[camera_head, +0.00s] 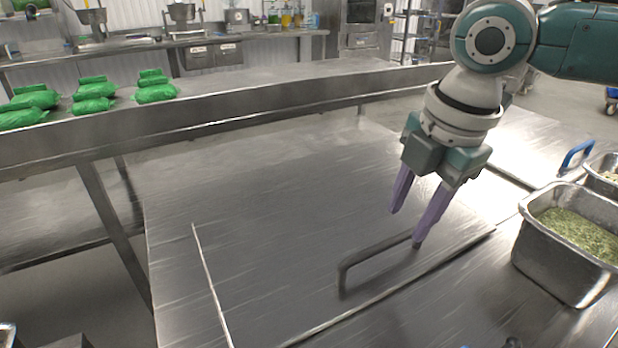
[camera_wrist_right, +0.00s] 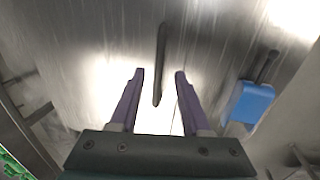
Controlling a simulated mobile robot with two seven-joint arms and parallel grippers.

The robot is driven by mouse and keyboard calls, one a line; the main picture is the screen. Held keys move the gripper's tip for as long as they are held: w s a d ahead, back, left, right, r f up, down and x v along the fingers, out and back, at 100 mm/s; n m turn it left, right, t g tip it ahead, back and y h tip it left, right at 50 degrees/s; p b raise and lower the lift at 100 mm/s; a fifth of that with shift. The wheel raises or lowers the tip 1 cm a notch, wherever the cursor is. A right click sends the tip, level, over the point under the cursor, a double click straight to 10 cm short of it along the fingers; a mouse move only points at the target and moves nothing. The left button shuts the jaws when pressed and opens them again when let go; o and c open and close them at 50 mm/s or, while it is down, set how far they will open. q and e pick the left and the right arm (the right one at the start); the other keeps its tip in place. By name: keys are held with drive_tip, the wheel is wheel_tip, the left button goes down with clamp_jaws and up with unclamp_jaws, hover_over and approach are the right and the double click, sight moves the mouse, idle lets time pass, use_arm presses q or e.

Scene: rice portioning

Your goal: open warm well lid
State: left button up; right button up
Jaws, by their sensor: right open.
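The warm well lid (camera_head: 270,215) is a flat steel panel set in the counter, shut, with a dark bar handle (camera_head: 375,254) near its front edge. My right gripper (camera_head: 403,228) comes down from the upper right, with its purple fingers apart above the handle's right end. In the right wrist view the handle (camera_wrist_right: 160,65) stands lengthwise between the two open fingertips (camera_wrist_right: 159,72). I cannot tell whether a finger touches it. The gripper holds nothing. My left gripper is not in view.
A steel pan of green flecked food (camera_head: 577,232) stands at the right. A blue handle (camera_head: 576,156) is behind it and also shows in the right wrist view (camera_wrist_right: 250,103). Green bags (camera_head: 92,95) lie on the back counter at left. The panel's surface is clear.

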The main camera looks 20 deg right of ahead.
sight(396, 237)
drive_tip(key=shift+w+f, duration=0.2)
drive_tip(key=shift+f, duration=0.8)
drive_tip(key=shift+w+f, duration=0.2)
drive_tip(key=shift+f, duration=0.75)
clamp_jaws()
drive_tip(key=shift+a, duration=0.1)
